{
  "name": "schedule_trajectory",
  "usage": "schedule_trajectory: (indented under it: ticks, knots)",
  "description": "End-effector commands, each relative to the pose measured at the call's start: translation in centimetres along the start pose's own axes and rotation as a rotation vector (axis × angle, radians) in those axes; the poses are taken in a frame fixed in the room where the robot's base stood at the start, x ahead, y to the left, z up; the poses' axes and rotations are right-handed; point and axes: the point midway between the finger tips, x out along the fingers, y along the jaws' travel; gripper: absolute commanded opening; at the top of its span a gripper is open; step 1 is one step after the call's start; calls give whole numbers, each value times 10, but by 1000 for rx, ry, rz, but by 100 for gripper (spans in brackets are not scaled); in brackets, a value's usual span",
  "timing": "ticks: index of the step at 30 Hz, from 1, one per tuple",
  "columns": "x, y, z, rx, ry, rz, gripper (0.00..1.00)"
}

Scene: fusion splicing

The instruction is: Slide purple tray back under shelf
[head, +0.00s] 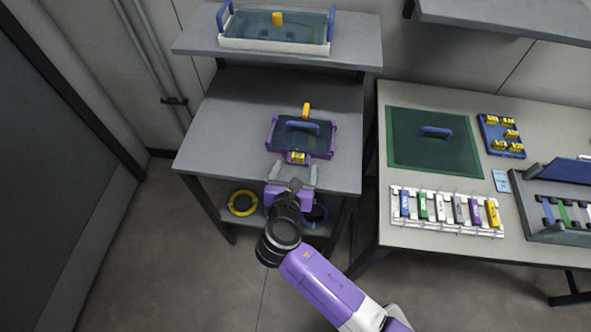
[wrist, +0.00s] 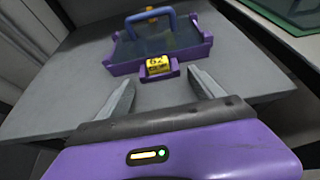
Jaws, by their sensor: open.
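The purple tray (head: 301,145) lies on the left grey table, below and in front of the raised shelf (head: 277,52). It has a dark see-through lid with a blue handle, and a yellow-labelled tab on its front edge. In the wrist view the purple tray (wrist: 160,62) is straight ahead with its label tab (wrist: 158,68) facing me. My gripper (head: 292,172) is at the table's front edge, just in front of the tab. Its two fingers are apart and empty in the wrist view (wrist: 163,84), with the tab beyond and between them, apparently not touching.
A white tray (head: 272,45) with blue handles stands on the shelf. An orange upright piece (head: 306,110) is behind the purple tray. The right table holds a green mat (head: 433,142), a rack of coloured pieces (head: 447,211) and a blue holder (head: 502,136).

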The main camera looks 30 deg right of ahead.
Motion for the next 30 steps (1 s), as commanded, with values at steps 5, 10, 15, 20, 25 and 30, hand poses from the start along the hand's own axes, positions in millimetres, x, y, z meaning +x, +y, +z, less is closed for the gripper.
schedule_trajectory:
  ticks: [5, 10, 15, 20, 25, 30]
  knots:
    - [0, 0, 1, 0, 0, 0, 76]
    - [0, 0, 2, 0, 0, 0, 76]
    - [5, 0, 4, 1, -1, 0, 76]
    - [10, 0, 7, 1, -1, 0, 76]
    - [16, 0, 9, 0, 0, 0, 76]
    - [22, 0, 12, 1, -1, -1, 76]
